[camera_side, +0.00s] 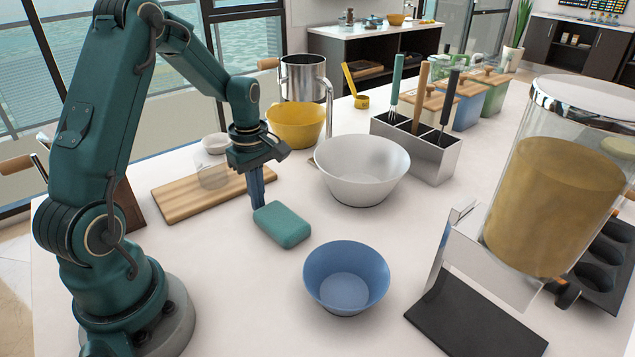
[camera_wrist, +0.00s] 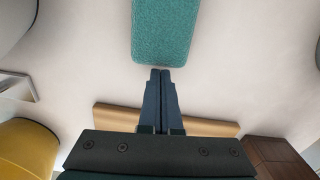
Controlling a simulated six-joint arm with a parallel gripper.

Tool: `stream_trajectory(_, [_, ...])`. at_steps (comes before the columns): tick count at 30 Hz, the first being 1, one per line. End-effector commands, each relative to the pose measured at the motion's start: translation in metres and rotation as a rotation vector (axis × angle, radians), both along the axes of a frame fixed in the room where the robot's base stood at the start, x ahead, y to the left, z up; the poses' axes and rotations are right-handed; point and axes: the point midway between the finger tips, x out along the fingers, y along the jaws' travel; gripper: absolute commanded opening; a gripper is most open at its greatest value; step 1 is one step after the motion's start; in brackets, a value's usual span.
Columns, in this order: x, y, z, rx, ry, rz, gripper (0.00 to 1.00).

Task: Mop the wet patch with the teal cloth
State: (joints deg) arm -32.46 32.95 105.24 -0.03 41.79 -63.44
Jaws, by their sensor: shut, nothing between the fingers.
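The teal cloth (camera_side: 282,224) is a thick, rounded block lying flat on the white counter, left of the blue bowl. It also shows at the top of the wrist view (camera_wrist: 165,30). I cannot make out a wet patch in either view.
A blue bowl (camera_side: 346,277) and a white bowl (camera_side: 362,170) stand right of the cloth. A wooden board (camera_side: 190,195), a yellow bowl (camera_side: 297,124) and a utensil holder (camera_side: 430,158) stand behind. A dispenser (camera_side: 550,195) stands at right. The counter before the cloth is clear.

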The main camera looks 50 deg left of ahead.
Motion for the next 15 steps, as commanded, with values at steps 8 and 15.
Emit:
stream_trajectory(8, [0.003,-0.025,0.000,0.000,0.001,-0.007,0.00])
stream_trajectory(15, [0.005,-0.051,0.000,0.000,0.000,-0.002,0.00])
